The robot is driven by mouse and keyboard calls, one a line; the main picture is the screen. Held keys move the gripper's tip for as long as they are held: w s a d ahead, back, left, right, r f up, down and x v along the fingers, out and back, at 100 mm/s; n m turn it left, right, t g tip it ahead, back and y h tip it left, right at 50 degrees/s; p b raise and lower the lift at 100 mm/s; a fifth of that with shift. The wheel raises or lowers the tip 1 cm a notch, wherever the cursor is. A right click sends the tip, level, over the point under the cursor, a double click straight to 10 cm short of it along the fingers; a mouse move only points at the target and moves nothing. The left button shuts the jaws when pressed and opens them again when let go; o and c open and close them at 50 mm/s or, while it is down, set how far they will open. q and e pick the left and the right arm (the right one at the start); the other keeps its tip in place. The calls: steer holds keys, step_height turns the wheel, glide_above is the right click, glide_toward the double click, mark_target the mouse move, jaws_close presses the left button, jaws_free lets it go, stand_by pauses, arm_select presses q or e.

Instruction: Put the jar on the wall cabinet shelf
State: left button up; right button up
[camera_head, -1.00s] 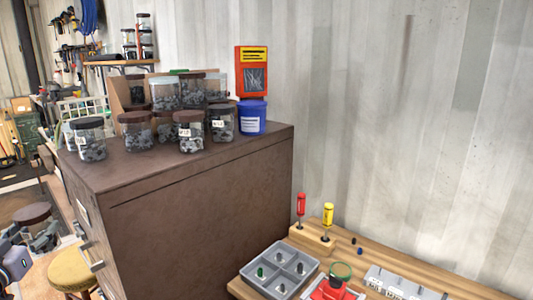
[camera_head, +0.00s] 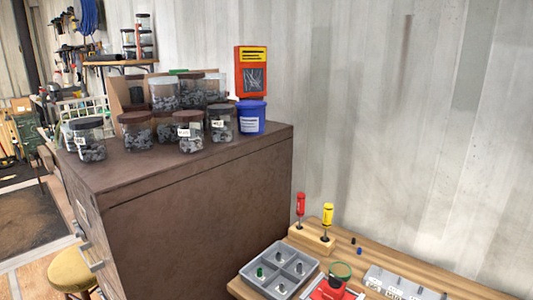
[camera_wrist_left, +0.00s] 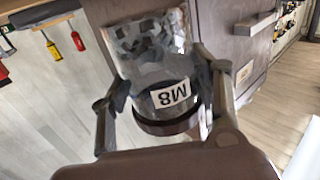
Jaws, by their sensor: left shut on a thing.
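A clear jar (camera_wrist_left: 150,42) with a dark lid, an "M8" label and grey pieces inside is in the left wrist view. My left gripper (camera_wrist_left: 160,75) is shut on it, one finger on each side. The jar and left gripper are outside the head view. A small wooden shelf (camera_head: 118,63) with jars on it hangs on the far back wall in the head view. A brown cabinet (camera_head: 200,210) stands against the wall, with several similar jars (camera_head: 190,131) on its top. I cannot tell which is the task's shelf. My right gripper is not in view.
A blue tub (camera_head: 252,118) and red box (camera_head: 252,70) stand at the cabinet top's back. A workbench (camera_head: 440,278) at right holds a grey tray (camera_head: 280,266) and two screwdrivers (camera_head: 327,215). A yellow stool (camera_head: 73,270) stands left. The cabinet top's front strip is clear.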

arm_select(q)
steer(key=s+d+r+m+h, duration=0.2)
steer(key=s+d+r+h, duration=0.1)
steer(key=s+d, duration=0.5)
steer(key=shift+s+d+r+g, duration=0.15)
steer(key=shift+d+g, duration=0.15)
steer(key=shift+d, duration=0.65)
steer(key=shift+d+r+n+y, duration=0.1)
steer(key=shift+d+n+y, duration=0.05)
steer(key=shift+n+y, duration=0.2)
steer(key=y, duration=0.1)
steer(key=n+y+b, duration=0.1)
steer(key=n+y, duration=0.1)
steer(key=shift+w+d+f+b, duration=0.3)
steer(key=shift+w+d+f, duration=0.1)
steer(key=shift+a, duration=0.1)
